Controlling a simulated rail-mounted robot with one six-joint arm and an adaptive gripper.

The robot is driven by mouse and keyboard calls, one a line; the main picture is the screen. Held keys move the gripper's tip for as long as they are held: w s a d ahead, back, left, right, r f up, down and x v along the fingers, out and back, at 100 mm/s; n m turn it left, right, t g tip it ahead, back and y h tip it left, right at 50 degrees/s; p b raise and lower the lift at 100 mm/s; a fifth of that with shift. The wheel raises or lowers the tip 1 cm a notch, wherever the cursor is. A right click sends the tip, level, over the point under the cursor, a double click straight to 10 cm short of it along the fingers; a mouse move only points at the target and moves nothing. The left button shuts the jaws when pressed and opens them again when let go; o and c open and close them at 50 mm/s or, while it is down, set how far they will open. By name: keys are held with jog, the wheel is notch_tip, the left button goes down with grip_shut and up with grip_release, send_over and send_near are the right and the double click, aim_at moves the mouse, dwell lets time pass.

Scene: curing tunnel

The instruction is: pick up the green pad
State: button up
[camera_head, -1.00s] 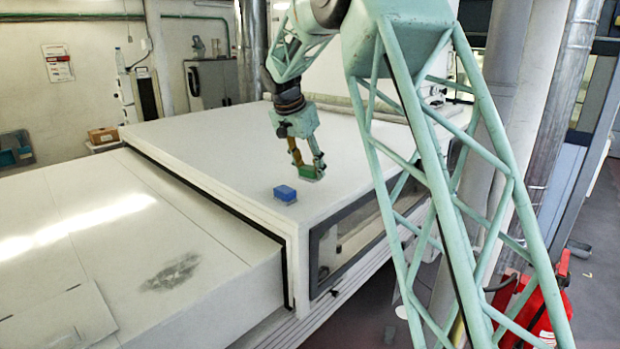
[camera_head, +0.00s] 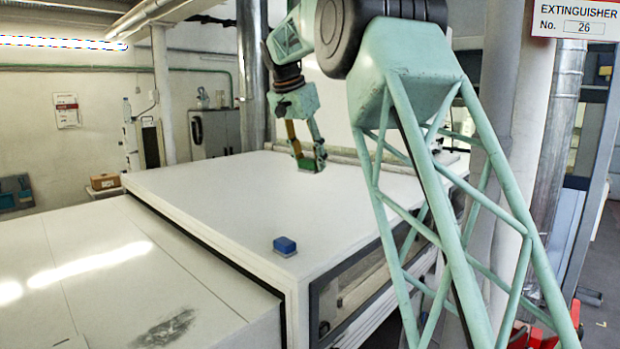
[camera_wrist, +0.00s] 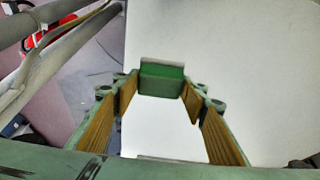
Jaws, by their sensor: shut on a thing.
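My gripper (camera_head: 307,160) hangs above the white tunnel top (camera_head: 225,215), with its fingers pointing down. It is shut on the green pad (camera_head: 311,164), which sits between the fingertips and is partly hidden by them. In the wrist view, the green pad (camera_wrist: 162,84) shows as a small green block at the far end of the fingers. It appears clear of the white surface.
A blue block (camera_head: 284,245) stands on the tunnel top near its front right corner. The rest of the top is bare. A dark window runs along the tunnel's right side. A pipe (camera_head: 350,152) runs along the back edge.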

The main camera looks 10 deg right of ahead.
aim_at(310, 159)
jog(key=shift+r, duration=1.9)
jog(key=shift+o, duration=1.1)
jog(key=shift+c, duration=0.7)
